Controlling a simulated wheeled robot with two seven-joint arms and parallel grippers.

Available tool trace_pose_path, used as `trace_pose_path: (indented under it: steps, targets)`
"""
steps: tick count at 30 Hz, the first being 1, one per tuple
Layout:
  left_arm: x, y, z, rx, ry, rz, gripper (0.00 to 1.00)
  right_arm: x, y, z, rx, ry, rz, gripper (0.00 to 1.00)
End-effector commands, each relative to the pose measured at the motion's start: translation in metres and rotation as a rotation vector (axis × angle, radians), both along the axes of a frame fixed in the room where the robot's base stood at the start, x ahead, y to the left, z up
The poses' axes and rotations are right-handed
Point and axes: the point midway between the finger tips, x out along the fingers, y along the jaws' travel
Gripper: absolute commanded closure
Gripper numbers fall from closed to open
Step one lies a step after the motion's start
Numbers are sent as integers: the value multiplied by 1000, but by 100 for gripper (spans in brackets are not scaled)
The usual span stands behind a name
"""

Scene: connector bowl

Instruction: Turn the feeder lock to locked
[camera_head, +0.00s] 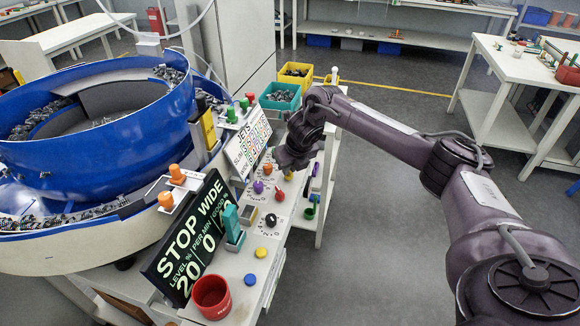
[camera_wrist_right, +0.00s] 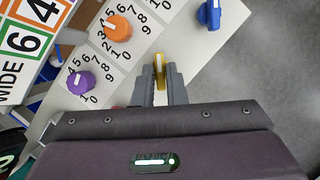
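In the right wrist view a narrow yellow knob with a pale stripe (camera_wrist_right: 159,70) stands on the white panel. My right gripper (camera_wrist_right: 160,76) has one grey finger on each side of it, with no clear gap, and looks closed on it. I cannot read a lock label or a locked mark. My left gripper is not in view.
An orange dial (camera_wrist_right: 117,28), a purple dial (camera_wrist_right: 81,82) and a blue switch (camera_wrist_right: 210,14) are close to my right gripper. The blue bowl feeder (camera_head: 95,135) and a black display (camera_head: 190,235) stand to the left. Open floor lies right of the panel.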

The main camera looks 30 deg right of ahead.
Motion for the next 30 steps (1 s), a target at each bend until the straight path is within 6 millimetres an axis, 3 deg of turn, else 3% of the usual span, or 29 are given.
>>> trace_pose_path:
  steps: [3,16,30]
  targets:
    - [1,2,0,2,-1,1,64,0,0,0,0,0,0,100]
    - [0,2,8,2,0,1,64,0,1,3,0,0,-57,100]
    - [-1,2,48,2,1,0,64,1,5,6,0,1,-432,100]
